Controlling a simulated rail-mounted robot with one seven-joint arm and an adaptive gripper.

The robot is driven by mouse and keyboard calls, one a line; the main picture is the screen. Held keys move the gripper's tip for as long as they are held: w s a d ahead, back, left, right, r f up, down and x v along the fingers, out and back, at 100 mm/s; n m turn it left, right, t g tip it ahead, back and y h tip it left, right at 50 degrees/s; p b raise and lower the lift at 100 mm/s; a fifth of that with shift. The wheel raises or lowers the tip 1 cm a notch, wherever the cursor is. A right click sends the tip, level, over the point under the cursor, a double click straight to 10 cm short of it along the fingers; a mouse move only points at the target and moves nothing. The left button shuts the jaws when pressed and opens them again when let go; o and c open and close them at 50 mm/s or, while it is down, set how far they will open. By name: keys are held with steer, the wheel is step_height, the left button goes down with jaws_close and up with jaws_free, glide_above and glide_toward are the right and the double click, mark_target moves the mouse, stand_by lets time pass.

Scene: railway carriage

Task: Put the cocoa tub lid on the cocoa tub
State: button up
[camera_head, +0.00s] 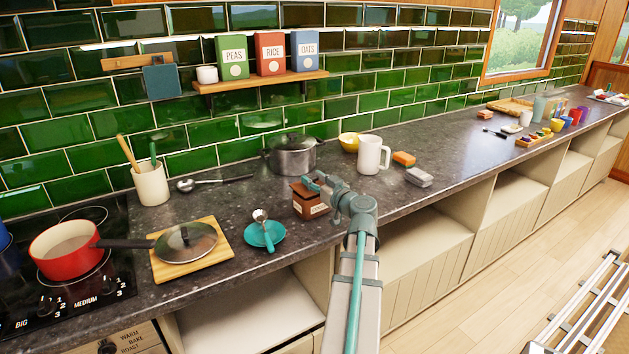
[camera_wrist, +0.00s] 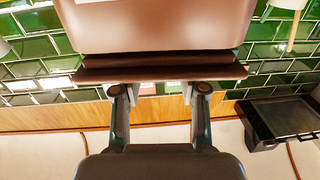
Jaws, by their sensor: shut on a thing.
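The cocoa tub (camera_head: 309,208) is a brown container with a pale label, standing on the dark counter near its front edge. In the wrist view its brown body (camera_wrist: 155,25) fills the top of the picture. My gripper (camera_head: 318,185) is at the tub's top, on its right side. It is shut on the dark brown cocoa tub lid (camera_wrist: 160,75), with a finger at each side of the lid's near edge. The lid lies across the tub's mouth side, very close to it. I cannot tell whether it is seated or held slightly apart.
A teal saucer (camera_head: 265,235) with a small metal scoop is left of the tub. A lidded pot (camera_head: 291,158) stands behind, and a white mug (camera_head: 372,156) behind right. A wooden board (camera_head: 212,258) with a pan lid lies further left.

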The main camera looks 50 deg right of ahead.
steer(key=shift+f+b, duration=0.7)
steer(key=shift+b, duration=0.4)
stand_by(0.7)
steer(key=o, duration=1.2)
steer(key=shift+s, duration=0.1)
steer(key=v, duration=1.2)
